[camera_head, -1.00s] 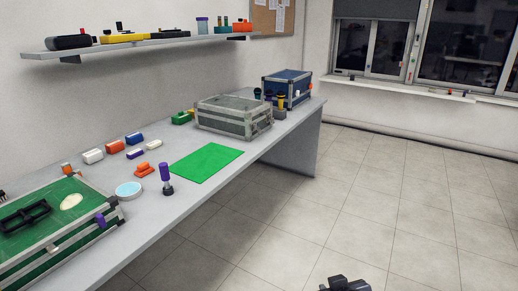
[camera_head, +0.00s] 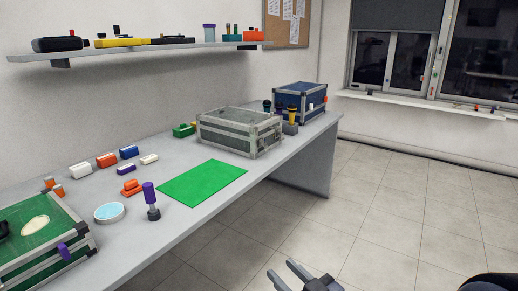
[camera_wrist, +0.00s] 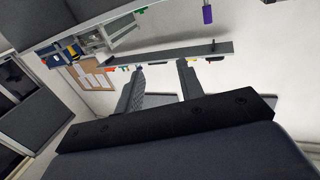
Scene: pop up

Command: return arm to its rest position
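My gripper (camera_head: 290,275) shows at the bottom of the head view, over the floor to the right of the table. Its two fingers are spread apart with nothing between them. In the wrist view my gripper (camera_wrist: 162,82) also has its fingers apart and empty, and the picture is tilted, with the wall and shelf beyond. A dark part of my arm shows in the bottom right corner of the head view.
The grey table (camera_head: 225,205) holds a green mat (camera_head: 203,183), a grey case (camera_head: 240,131), a blue case (camera_head: 300,102), a green case (camera_head: 40,238) and a purple-handled tool (camera_head: 150,198). A shelf (camera_head: 140,50) hangs above. The tiled floor (camera_head: 390,200) is clear.

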